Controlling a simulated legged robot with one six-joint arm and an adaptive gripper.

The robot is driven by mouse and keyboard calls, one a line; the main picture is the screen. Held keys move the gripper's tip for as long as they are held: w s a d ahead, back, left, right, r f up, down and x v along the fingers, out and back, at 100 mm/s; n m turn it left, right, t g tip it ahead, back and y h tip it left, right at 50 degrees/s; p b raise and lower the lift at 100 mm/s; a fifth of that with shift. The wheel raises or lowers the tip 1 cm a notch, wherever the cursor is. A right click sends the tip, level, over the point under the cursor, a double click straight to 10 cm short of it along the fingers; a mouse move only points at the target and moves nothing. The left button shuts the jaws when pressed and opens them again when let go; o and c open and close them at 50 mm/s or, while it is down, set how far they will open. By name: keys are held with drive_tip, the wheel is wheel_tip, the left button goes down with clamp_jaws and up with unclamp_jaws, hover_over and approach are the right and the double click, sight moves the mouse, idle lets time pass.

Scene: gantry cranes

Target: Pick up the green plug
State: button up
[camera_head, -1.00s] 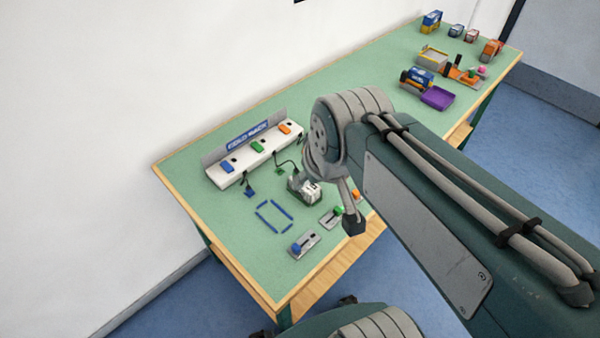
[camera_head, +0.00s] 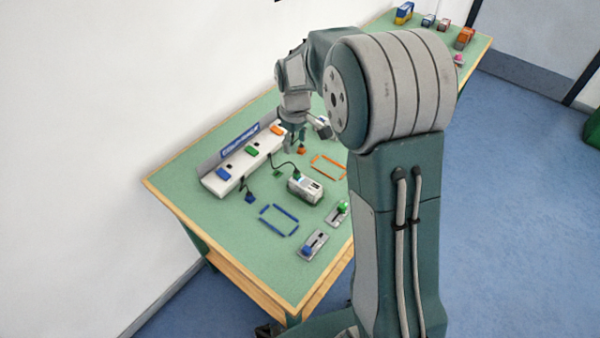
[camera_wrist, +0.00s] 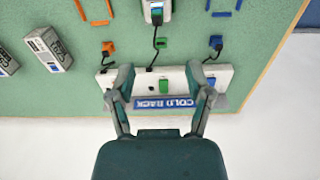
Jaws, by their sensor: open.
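The green plug (camera_head: 297,174), small and dark, appears at the end of a black cable, against a white-and-grey box (camera_head: 306,189). In the wrist view the cable runs from the rack to the box (camera_wrist: 157,8) at the top edge; the plug is hard to tell there. A small flat green piece (camera_wrist: 161,42) lies on the table below the box. My gripper (camera_wrist: 160,80) is open and empty, its fingers above the white rack (camera_wrist: 173,76). In the head view my gripper (camera_head: 308,132) is past the box, near the rack's far end.
The rack (camera_head: 240,168) carries blue, green and orange pieces. A blue plug (camera_wrist: 216,42) and an orange plug (camera_wrist: 108,47) lie on the table (camera_wrist: 75,85). Another grey box (camera_wrist: 46,48) is at left. Blue-knob (camera_head: 312,244) and green-knob (camera_head: 338,213) panels sit near the front edge.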

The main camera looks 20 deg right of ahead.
drive_tip(key=f, duration=0.2)
hover_over(296, 170)
drive_tip(key=f, duration=0.4)
drive_tip(key=shift+w+d+f, duration=0.1)
drive_tip(key=shift+d+f, duration=0.2)
drive_tip(key=shift+f, duration=0.05)
drive_tip(key=f, duration=0.5)
drive_tip(key=shift+s+a, duration=0.2)
drive_tip(key=shift+a, duration=0.2)
drive_tip(key=shift+d+f, duration=0.15)
drive_tip(key=shift+f, duration=0.3)
clamp_jaws()
